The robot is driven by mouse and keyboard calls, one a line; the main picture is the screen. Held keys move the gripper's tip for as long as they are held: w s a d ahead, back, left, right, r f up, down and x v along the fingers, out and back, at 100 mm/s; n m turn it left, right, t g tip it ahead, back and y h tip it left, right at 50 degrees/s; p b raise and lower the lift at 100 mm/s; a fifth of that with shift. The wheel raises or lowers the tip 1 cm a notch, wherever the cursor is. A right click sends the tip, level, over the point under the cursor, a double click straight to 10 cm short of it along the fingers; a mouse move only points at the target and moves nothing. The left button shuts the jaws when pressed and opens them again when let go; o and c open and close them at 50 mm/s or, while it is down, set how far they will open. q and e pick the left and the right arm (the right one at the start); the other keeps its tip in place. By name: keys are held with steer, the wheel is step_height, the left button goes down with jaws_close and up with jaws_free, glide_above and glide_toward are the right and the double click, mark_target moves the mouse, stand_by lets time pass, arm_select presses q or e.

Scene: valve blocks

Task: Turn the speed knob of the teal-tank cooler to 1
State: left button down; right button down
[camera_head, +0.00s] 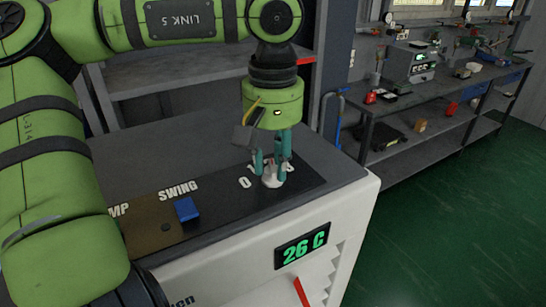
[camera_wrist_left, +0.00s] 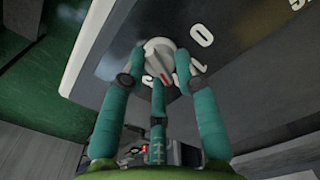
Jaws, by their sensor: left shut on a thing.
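The cooler (camera_head: 232,275) is a white cabinet with a dark top panel. Its pale round speed knob (camera_head: 272,181) sits at the panel's right end, and it also shows in the left wrist view (camera_wrist_left: 160,55) with a raised ridge. My left gripper (camera_head: 272,168) points down with its teal fingers closed around the knob, seen close in the left wrist view (camera_wrist_left: 158,66). A white 0 is readable beside the knob; the other numbers are partly hidden by the fingers. I cannot tell which number the knob points to. No teal tank shows. My right gripper is not in view.
A blue switch (camera_head: 187,209) sits by the SWING label, left of the knob. A green 26 C display (camera_head: 301,250) is on the cooler's front. A workbench (camera_head: 440,95) with tools stands at the back right. The green floor (camera_head: 455,220) at right is clear.

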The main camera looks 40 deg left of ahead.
mark_target(273, 166)
arm_select(q)
steer(key=shift+s+f, duration=0.15)
steer(key=shift+f, duration=0.1)
steer(key=c, duration=0.9)
jaws_free()
steer(key=shift+r, duration=0.1)
steer(key=shift+r, duration=0.1)
steer(key=shift+r, duration=0.25)
step_height(273, 166, up, 11)
steer(key=shift+r, duration=0.2)
